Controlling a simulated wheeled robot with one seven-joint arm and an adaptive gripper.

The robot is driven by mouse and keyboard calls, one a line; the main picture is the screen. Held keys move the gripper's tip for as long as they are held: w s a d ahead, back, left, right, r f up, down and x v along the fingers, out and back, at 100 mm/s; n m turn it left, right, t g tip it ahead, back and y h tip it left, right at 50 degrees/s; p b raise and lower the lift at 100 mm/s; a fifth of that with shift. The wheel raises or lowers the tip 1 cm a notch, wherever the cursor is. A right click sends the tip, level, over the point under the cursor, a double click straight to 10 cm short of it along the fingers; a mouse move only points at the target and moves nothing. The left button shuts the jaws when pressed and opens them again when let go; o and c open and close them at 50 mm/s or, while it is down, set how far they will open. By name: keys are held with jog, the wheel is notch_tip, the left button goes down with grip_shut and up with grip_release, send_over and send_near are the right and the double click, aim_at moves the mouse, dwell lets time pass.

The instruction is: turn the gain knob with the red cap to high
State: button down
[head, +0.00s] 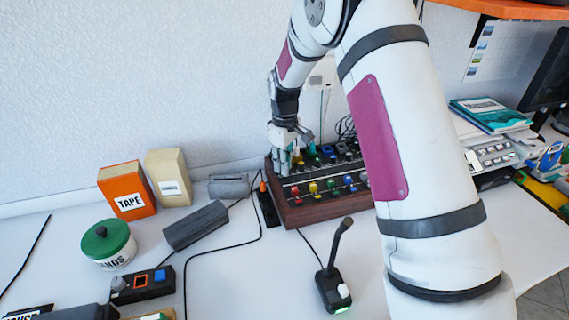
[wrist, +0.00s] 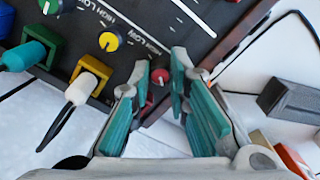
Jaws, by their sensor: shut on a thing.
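The red-capped knob (wrist: 159,77) sits at the end of a row on the dark panel, between my fingertips in the wrist view. My gripper (wrist: 160,78), with teal finger pads, is shut on it; it also shows in the head view (head: 283,165), pointing down at the panel's left end. The fingers partly cover the knob, and I cannot tell where its pointer stands. "HIGH" and "LOW" labels are printed along the row. The wood-sided panel box (head: 335,213) stands on the white desk.
A yellow knob (wrist: 109,41) and a green knob (wrist: 48,6) share the row. A white plug with a black cable (wrist: 80,90) stands close to my left finger. A desk microphone (head: 331,285), a grey block (head: 196,226) and an orange box (head: 127,190) are nearby.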

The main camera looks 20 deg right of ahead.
jog(key=m, duration=1.2)
jog(key=shift+a, duration=0.1)
dwell(0.4)
jog(key=c, duration=1.8)
grip_release()
notch_tip(320, 180, up, 12)
